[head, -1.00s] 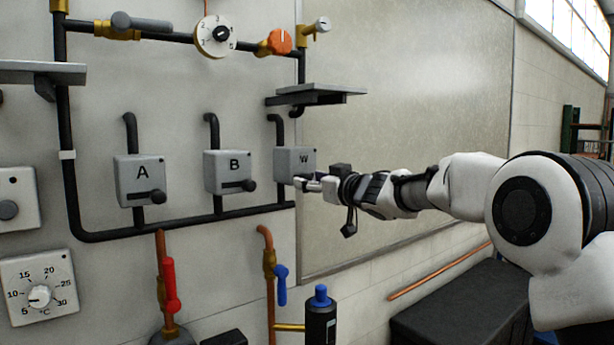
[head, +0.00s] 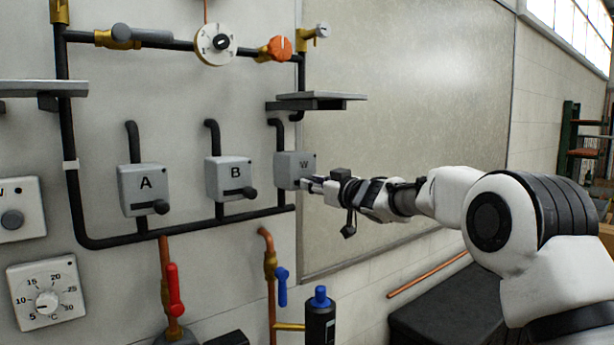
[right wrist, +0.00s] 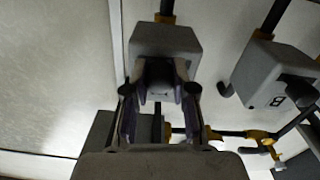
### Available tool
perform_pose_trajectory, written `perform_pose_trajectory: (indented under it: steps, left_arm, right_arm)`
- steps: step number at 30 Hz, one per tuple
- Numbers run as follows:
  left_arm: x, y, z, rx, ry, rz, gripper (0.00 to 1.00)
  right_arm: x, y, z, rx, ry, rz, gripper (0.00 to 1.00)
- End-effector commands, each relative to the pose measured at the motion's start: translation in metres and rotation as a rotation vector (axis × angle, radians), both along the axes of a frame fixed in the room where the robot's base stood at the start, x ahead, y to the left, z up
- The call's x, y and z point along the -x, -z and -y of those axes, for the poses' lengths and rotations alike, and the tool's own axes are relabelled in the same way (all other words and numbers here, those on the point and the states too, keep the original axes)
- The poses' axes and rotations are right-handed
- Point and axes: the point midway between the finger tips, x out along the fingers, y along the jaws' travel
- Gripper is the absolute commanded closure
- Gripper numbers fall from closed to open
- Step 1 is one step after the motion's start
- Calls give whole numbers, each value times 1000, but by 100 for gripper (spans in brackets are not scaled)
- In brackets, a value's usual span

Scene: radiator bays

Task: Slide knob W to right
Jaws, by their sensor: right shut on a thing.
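Box W (head: 288,170) is a grey wall box on a black pipe, right of boxes A and B. Its letter W is partly visible, and its knob is hidden by my gripper in the head view. My right gripper (head: 306,184) is at the lower front of box W, shut on the knob. In the right wrist view, box W (right wrist: 165,42) lies straight ahead and the fingers (right wrist: 160,80) close around the dark knob (right wrist: 159,71). How far along its slot the knob sits cannot be told. My left gripper is not in view.
Box B (head: 229,178) and box A (head: 144,189), each with a dark knob, stand left of W. A grey shelf (head: 320,98) juts out above W. A blue-handled valve (head: 282,287) and a blue-capped bottle (head: 321,310) are below. The panel to the right is clear.

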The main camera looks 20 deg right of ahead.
Motion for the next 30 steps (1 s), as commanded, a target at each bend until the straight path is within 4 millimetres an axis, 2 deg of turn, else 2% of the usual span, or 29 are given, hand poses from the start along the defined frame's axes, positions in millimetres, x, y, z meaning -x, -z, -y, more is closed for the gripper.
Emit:
perform_pose_trajectory:
  steps: [1,3,11,12,14,25,30]
  left_arm:
    - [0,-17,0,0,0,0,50]
    - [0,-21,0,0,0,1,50]
    - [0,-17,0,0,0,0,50]
    - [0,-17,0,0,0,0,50]
    - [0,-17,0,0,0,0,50]
    - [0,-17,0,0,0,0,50]
    - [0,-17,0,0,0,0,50]
  right_arm:
    - [-3,-9,8,-2,3,-2,100]
    - [-4,-6,13,-1,2,0,100]
    - [-5,-2,16,-1,3,3,100]
    - [-5,-2,16,-1,3,3,71]
    - [-5,-2,16,-2,3,4,50]
    - [-2,-2,17,-2,2,2,48]
    - [23,-2,26,-6,3,1,48]
